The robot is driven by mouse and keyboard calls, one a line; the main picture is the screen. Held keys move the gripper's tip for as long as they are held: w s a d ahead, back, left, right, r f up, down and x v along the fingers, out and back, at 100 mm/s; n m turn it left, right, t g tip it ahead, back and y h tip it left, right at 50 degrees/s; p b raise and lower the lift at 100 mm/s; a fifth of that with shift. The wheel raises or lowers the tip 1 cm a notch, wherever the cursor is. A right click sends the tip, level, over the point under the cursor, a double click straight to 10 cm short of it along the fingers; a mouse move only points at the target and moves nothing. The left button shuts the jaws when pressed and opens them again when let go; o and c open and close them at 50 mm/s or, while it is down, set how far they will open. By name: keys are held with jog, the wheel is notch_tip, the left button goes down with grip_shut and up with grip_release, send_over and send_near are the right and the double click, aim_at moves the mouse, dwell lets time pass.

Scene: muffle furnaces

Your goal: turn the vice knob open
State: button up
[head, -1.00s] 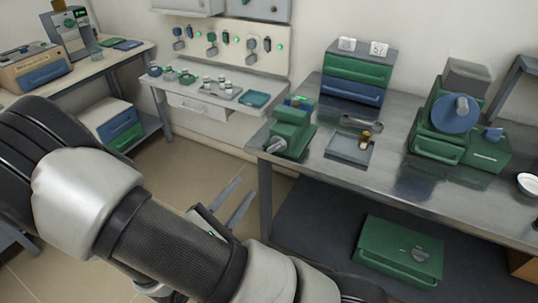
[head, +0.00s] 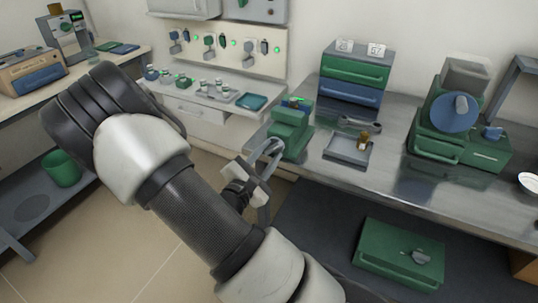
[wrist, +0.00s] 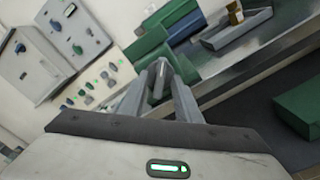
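The green vice (head: 291,132) stands at the left front corner of the steel bench. Its grey knob faces my gripper and is largely hidden by the fingers in the head view. My gripper (head: 274,153) is at the front of the vice, its two fingers apart. In the wrist view, the fingers (wrist: 161,84) reach toward the vice (wrist: 147,47), with a grey part, apparently the knob (wrist: 159,70), between their tips. I cannot tell whether the fingers touch it.
A grey tray (head: 348,150) with a small brass-coloured item lies right of the vice. A drawer unit (head: 354,70) stands behind. A green and blue machine (head: 448,118) stands further right. A green case (head: 399,254) lies below the bench. The side table (head: 215,97) holds small jars.

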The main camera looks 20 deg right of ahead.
jog(key=shift+d, duration=0.1)
grip_shut()
jog(key=shift+p, duration=0.3)
